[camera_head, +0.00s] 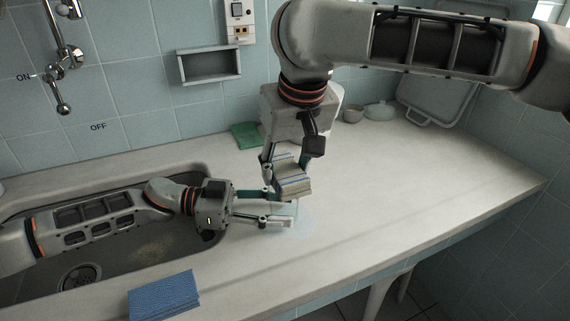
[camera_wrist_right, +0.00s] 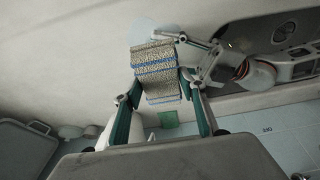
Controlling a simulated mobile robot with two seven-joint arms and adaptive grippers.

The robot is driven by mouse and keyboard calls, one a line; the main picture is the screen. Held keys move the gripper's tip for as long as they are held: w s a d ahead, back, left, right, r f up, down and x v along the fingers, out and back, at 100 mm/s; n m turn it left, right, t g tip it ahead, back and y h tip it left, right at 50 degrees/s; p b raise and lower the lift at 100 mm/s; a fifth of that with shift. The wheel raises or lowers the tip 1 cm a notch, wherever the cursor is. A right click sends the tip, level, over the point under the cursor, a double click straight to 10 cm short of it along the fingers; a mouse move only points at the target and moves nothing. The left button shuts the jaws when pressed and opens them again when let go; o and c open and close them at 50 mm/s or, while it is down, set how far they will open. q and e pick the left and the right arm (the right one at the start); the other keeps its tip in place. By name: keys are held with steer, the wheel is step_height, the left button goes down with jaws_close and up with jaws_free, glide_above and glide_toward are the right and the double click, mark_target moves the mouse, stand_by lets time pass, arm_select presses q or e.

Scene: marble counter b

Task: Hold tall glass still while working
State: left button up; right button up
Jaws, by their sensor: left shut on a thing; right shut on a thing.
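The tall glass (camera_head: 284,209) is clear and hard to make out. It shows only as a faint pale shape between the fingers of my left gripper (camera_head: 279,207), which is shut on it low over the counter, right of the sink. My right gripper (camera_head: 290,168) comes down from above and is shut on a beige sponge with blue stripes (camera_head: 293,185). The sponge is right above the glass; I cannot tell whether they touch. In the right wrist view the sponge (camera_wrist_right: 157,70) covers most of the glass, and my left gripper (camera_wrist_right: 200,62) reaches in from the right.
The sink (camera_head: 150,253) lies at left under my left arm. A folded blue cloth (camera_head: 163,295) lies at the front edge. A green cloth (camera_head: 246,135), a small bowl (camera_head: 353,114) and a lidded dish (camera_head: 379,111) stand along the back. The counter's right part is clear.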

steer(key=shift+w+a, duration=0.3)
steer(key=shift+a, duration=0.35)
steer(key=shift+s+d, duration=0.15)
steer(key=shift+d, duration=0.5)
steer(key=shift+w+a+f, duration=0.1)
steer(key=shift+w+a, duration=0.3)
steer(key=shift+a, duration=0.05)
steer(key=shift+w+d, duration=0.1)
steer(key=shift+w, duration=0.35)
steer(key=shift+s+d, duration=0.45)
steer(key=shift+s, duration=0.2)
steer(key=shift+d, duration=0.35)
steer(key=shift+s+a, duration=0.3)
steer(key=shift+a, duration=0.35)
steer(key=shift+w+d, duration=0.35)
steer(key=shift+d, duration=0.15)
steer(key=shift+w+a, duration=0.4)
steer(key=shift+w, duration=0.25)
steer(key=shift+s+d, duration=0.1)
steer(key=shift+d, duration=0.25)
steer(key=shift+r, duration=0.2)
